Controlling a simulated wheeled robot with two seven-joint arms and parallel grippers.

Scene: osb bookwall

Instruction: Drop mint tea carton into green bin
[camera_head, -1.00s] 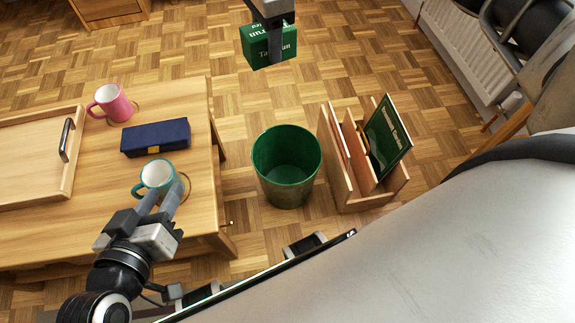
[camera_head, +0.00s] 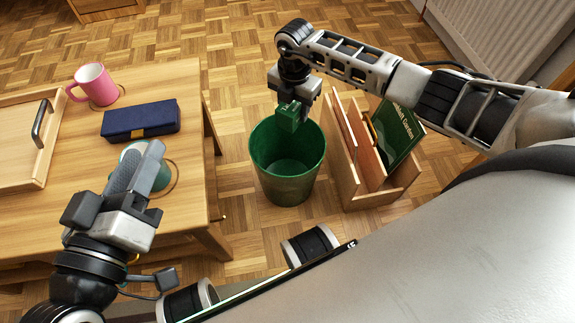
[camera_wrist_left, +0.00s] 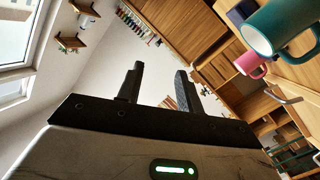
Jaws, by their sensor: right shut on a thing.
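The green mint tea carton (camera_head: 288,116) is in my right gripper (camera_head: 294,104), seen in the head view above the back part of the green bin's opening. The fingers are shut on it and hide part of it. The green bin (camera_head: 287,188) stands upright on the floor, and its visible inside looks empty. My left gripper (camera_head: 148,167) is over the table in front of the teal mug. In the left wrist view its two fingers (camera_wrist_left: 159,88) are apart with nothing between them.
The teal mug (camera_wrist_left: 287,27), pink mug (camera_head: 94,84), dark blue case (camera_head: 140,120) and wooden tray (camera_head: 50,104) are on the table left of the bin. A wooden rack (camera_head: 352,190) holding a green book (camera_head: 398,137) stands close to the bin's right.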

